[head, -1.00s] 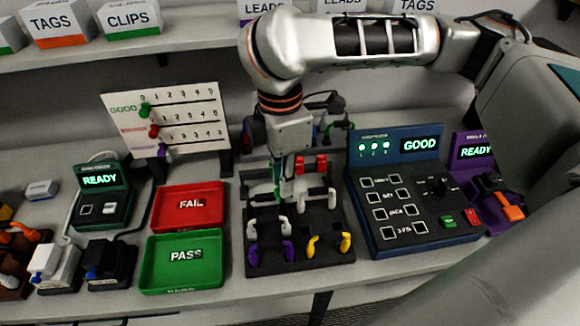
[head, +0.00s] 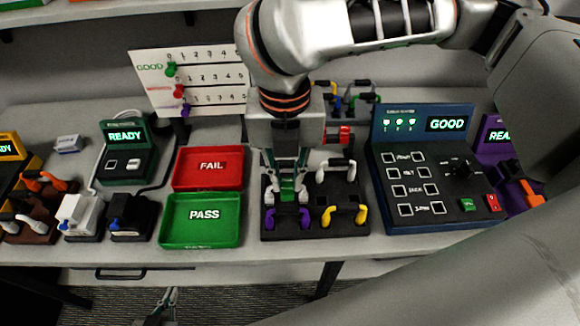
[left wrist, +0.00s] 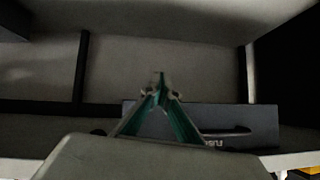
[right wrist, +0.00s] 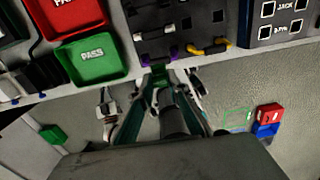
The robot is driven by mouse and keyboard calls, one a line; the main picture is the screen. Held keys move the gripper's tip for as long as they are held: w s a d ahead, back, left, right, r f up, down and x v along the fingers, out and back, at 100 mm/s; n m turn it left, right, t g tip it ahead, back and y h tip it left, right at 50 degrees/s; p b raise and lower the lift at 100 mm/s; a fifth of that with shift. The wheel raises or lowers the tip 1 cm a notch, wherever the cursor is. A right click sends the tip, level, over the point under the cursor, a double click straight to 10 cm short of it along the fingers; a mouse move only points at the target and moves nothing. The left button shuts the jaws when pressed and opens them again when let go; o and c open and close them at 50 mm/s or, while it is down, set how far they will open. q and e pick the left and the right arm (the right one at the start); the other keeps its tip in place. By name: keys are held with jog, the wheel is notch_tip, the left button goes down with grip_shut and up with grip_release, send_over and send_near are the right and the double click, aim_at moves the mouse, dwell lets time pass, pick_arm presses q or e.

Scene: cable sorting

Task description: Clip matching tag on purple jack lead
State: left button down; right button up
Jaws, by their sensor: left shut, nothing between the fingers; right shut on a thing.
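The purple jack lead (head: 270,219) sits at the front left of the dark lead rack (head: 322,231), looped, with purple ends toward me. My right gripper (head: 289,188) hangs pointing down just behind and above it. It is shut on a small green piece, which shows between its fingers in the right wrist view (right wrist: 160,98); whether it touches the lead cannot be told. The purple lead (right wrist: 162,60) lies just past the fingertips there. My left gripper (head: 168,298) is shut and empty, low in front of the table edge; its closed tips show in the left wrist view (left wrist: 160,94).
A yellow lead (head: 330,216) sits beside the purple one on the rack. The red FAIL tray (head: 210,181) and green PASS tray (head: 204,234) stand left. The blue tester (head: 425,215) reads GOOD at right. A score board (head: 190,75) stands behind.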

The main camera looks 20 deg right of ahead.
aim_at(287, 189)
jog(key=shift+s+f, duration=0.1)
jog(key=shift+f, duration=0.75)
jog(key=shift+f+b, duration=0.45)
jog(key=shift+f, duration=0.05)
jog(key=shift+f+b, duration=0.3)
jog(key=shift+f, duration=0.6)
pick_arm(q)
jog(key=shift+w+d+r, duration=0.45)
jog(key=shift+w+d, duration=0.05)
jog(key=shift+w, duration=0.1)
pick_arm(e)
jog(key=shift+f, duration=0.15)
pick_arm(q)
jog(key=shift+s+f, duration=0.1)
jog(key=shift+f, duration=0.1)
jog(key=shift+s+f, duration=0.2)
jog(key=shift+f, duration=0.05)
